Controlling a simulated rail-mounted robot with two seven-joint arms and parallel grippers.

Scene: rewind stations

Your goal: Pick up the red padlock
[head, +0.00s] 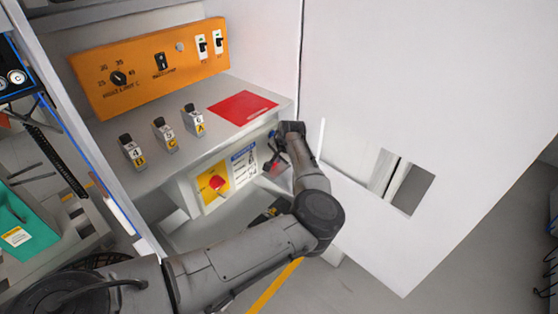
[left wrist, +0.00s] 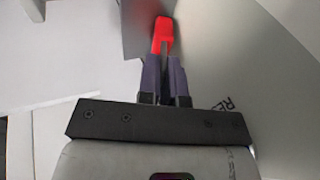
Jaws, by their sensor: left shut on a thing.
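The red padlock (left wrist: 163,33) shows in the left wrist view as a bright red block at the fingertips of my left gripper (left wrist: 164,62). The two dark fingers are closed together on its near end. In the head view my left gripper (head: 271,158) is small and partly hidden by its own wrist, beside the labelled panel front, and a small red patch shows by its fingers. Whether the padlock still touches anything behind it cannot be told. My right gripper is not in view.
A grey shelf holds several numbered tags (head: 165,136) and a red mat (head: 243,107) below an orange control panel (head: 150,67). A yellow plate with a red knob (head: 216,183) is left of the gripper. A large white door panel (head: 420,130) stands close on the right.

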